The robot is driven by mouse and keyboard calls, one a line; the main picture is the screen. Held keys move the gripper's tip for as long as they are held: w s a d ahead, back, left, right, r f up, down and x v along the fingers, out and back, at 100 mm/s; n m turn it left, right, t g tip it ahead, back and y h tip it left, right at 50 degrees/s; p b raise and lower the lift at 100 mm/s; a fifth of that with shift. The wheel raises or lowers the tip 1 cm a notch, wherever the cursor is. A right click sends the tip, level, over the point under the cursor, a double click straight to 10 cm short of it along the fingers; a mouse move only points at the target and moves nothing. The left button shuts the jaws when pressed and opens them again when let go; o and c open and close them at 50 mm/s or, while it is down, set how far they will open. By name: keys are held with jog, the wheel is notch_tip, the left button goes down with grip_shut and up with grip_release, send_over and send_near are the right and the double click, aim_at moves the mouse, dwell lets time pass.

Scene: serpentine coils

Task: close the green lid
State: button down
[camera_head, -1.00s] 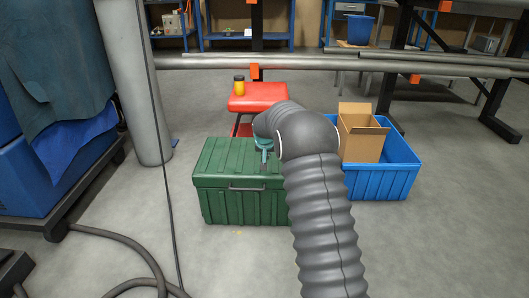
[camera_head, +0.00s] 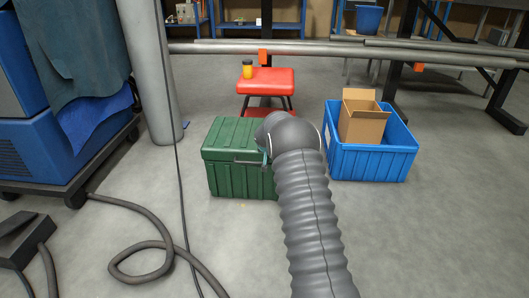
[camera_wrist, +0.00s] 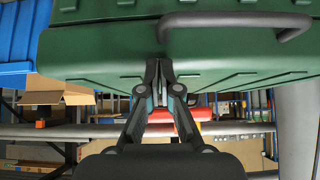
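The green chest (camera_head: 233,181) stands on the floor at the centre. Its green lid (camera_head: 228,135) lies flat on top and looks closed, with a grey handle (camera_head: 240,162) at the front. In the wrist view the green lid (camera_wrist: 90,50) fills the upper part, with the handle (camera_wrist: 240,19) at upper right. My gripper (camera_wrist: 159,68) has its fingertips close together at the lid's edge, with nothing visible between them. Whether they touch it is unclear. In the head view my arm hides the chest's right side and most of my gripper.
A blue bin (camera_head: 350,161) holding an open cardboard box (camera_head: 362,124) stands right of the chest. A red stool (camera_head: 266,83) with a yellow jar (camera_head: 248,69) is behind. A hose (camera_head: 140,250) lies on the floor at left, near a grey column (camera_head: 153,70).

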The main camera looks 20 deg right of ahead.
jog(key=shift+s+a+f, duration=0.1)
jog(key=shift+s+f, duration=0.1)
jog(key=shift+f, duration=0.4)
jog(key=shift+s+a+f, duration=0.1)
jog(key=shift+s+f, duration=0.1)
jog(key=shift+f, duration=0.4)
notch_tip(320, 180, up, 6)
jog(key=p, duration=0.2)
jog(key=s+a+f+b, duration=0.2)
jog(key=s+a+f, duration=0.1)
jog(key=s, duration=0.5)
jog(key=shift+a, duration=0.15)
